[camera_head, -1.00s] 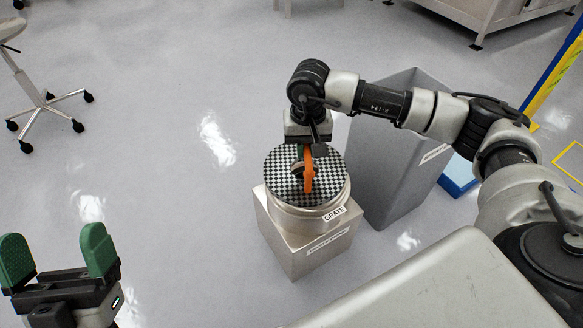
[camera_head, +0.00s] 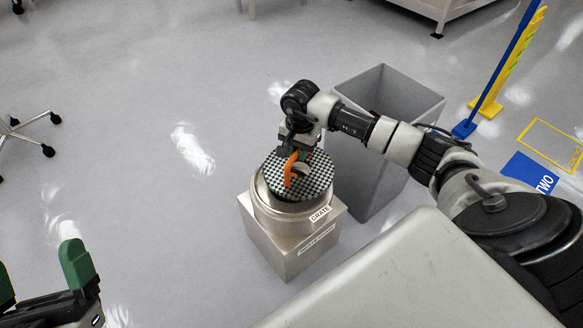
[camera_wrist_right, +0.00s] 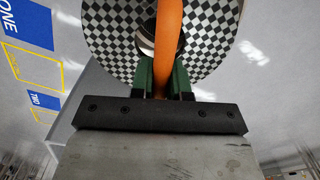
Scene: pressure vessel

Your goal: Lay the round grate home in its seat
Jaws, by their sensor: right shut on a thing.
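The round grate (camera_head: 318,173) is a black-and-white checkered disc with an orange handle (camera_head: 291,168) standing up from it. My right gripper (camera_head: 293,150) is shut on the handle; the right wrist view shows its green fingers on both sides of the handle (camera_wrist_right: 168,45) and the disc (camera_wrist_right: 208,35) beyond. The grate is over the mouth of a steel round vessel (camera_head: 290,214) labelled GRATE, set toward its upper right. The vessel's rim shows at the left and front. Whether the disc touches the rim or seat is unclear. My left gripper (camera_head: 40,275) is open and empty at lower left.
The vessel stands on a square steel block (camera_head: 300,255). A tall grey open bin (camera_head: 370,170) stands close on its right, under my right arm. A blue and yellow post (camera_head: 500,75) and a blue floor mark TWO (camera_head: 530,173) are farther right. Floor left of the vessel is clear.

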